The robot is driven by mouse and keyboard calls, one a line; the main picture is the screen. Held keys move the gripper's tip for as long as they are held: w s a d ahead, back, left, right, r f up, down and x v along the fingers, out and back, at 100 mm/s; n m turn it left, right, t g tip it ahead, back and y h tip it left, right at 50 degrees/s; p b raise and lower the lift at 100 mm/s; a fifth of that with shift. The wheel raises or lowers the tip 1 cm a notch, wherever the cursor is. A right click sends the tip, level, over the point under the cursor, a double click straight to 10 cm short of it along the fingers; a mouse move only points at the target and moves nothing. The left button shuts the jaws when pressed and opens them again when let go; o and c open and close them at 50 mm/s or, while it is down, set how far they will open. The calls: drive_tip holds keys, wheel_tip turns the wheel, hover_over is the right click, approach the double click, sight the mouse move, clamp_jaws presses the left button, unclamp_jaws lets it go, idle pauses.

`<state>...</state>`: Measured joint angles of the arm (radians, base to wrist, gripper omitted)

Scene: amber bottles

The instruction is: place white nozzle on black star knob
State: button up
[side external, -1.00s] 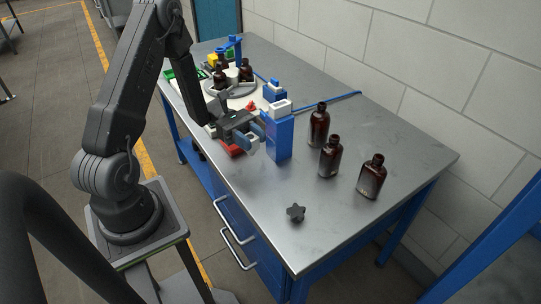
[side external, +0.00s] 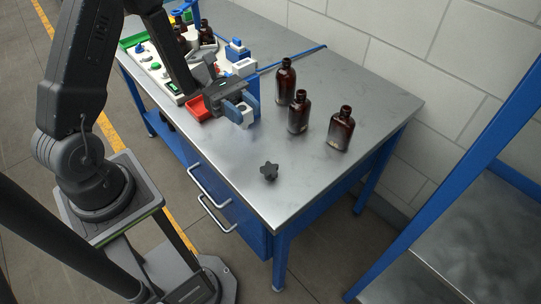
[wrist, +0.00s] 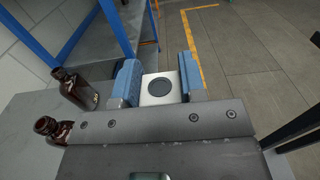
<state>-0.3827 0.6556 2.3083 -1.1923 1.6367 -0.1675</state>
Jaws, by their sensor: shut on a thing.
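My gripper (side external: 243,108) is shut on the white nozzle (wrist: 152,91), holding it above the bench toward its front edge. In the wrist view the nozzle is a pale square piece with a dark round opening, between the two blue fingers. In the side view only a small pale part of it shows between the fingers. The black star knob (side external: 269,171) lies on the bare bench near the front corner. It is below and right of my gripper in the side view, clear of it. I do not see the knob in the wrist view.
Three amber bottles (side external: 299,113) stand on the bench right of my gripper. A blue block with a white top (side external: 245,67) is behind it. A red tray (side external: 198,108) is to its left. The steel bench (side external: 330,175) is clear around the knob.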

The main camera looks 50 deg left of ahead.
drive_tip(key=shift+w+d+f, duration=0.2)
drive_tip(key=shift+d+f, duration=1.1)
drive_tip(key=shift+f, duration=0.15)
drive_tip(key=shift+w+d+f, duration=0.2)
drive_tip(key=shift+d+f, duration=1.1)
drive_tip(key=shift+f, duration=0.2)
drive_tip(key=shift+w+d+f, duration=0.2)
drive_tip(key=shift+d+f, duration=1.1)
drive_tip(key=shift+f, duration=0.15)
drive_tip(key=o, duration=0.9)
drive_tip(key=shift+f, duration=0.1)
